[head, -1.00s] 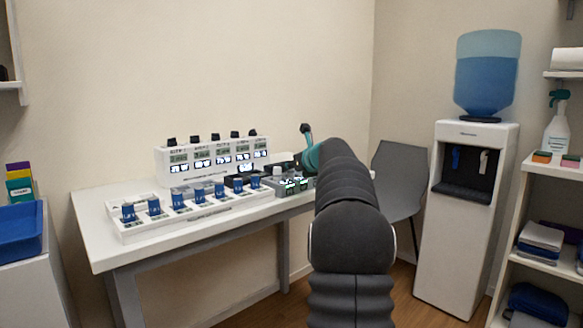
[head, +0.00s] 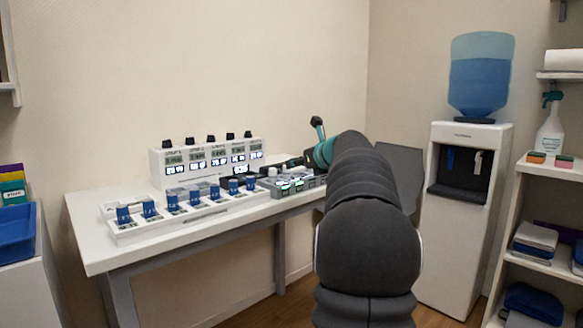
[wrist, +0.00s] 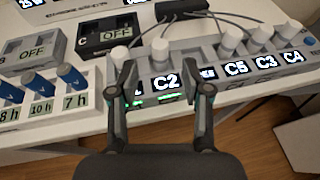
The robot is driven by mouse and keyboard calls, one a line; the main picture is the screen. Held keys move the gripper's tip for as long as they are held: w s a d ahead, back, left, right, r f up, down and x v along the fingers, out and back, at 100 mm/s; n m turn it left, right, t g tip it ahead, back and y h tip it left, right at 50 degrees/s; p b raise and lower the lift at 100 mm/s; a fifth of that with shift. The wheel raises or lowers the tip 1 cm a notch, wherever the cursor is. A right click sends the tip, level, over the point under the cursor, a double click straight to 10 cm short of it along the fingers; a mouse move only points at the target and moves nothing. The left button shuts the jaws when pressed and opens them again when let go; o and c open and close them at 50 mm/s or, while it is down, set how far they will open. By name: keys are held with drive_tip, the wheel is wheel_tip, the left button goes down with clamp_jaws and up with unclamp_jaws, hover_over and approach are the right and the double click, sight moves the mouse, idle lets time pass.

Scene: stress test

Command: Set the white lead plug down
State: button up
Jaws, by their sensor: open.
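My gripper (wrist: 166,88) is open in the wrist view, its two fingers apart on either side of the lit C2 label. A white lead plug (wrist: 160,51) stands just past the fingertips, behind that label, on the grey socket block (wrist: 222,92). Nothing shows clamped between the fingers. Another white plug (wrist: 120,56) stands close by the left finger. More white plugs (wrist: 232,38) stand to the right, by labels C5, C3 and C4. In the head view the block (head: 298,184) is at the table's right end, and my arm hides the fingers.
Dark leads run to a black box (wrist: 190,7). The white table (head: 100,255) ends near the block. A grey chair (head: 398,170) and water cooler (head: 463,225) stand right.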

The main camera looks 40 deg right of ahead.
drive_tip(key=shift+v, duration=2.1)
drive_tip(key=s+a+f+n+g+y, duration=0.1)
drive_tip(key=s+a+f+n, duration=0.2)
drive_tip(key=a+n, duration=0.5)
drive_tip(key=s+a+f+n+g+y, duration=0.1)
drive_tip(key=s+a+f+n+g, duration=0.15)
drive_tip(key=a, duration=0.95)
drive_tip(key=s+a+f+n+g+y, duration=0.1)
drive_tip(key=s+a+f+n, duration=0.15)
drive_tip(key=a+n, duration=0.55)
drive_tip(key=s+a+f+n+g, duration=0.2)
drive_tip(key=s+a+f+n, duration=0.4)
drive_tip(key=s+f+n, duration=0.2)
drive_tip(key=s+a+f+n+g+h, duration=0.1)
drive_tip(key=s+a+f+n, duration=0.6)
drive_tip(key=s+f+n, duration=0.2)
drive_tip(key=s+n, duration=0.2)
drive_tip(key=s, duration=0.2)
drive_tip(key=shift+s+a+f+g, duration=0.25)
drive_tip(key=shift+s+a+g, duration=0.05)
drive_tip(key=shift+a+g, duration=0.05)
drive_tip(key=shift+d, duration=0.1)
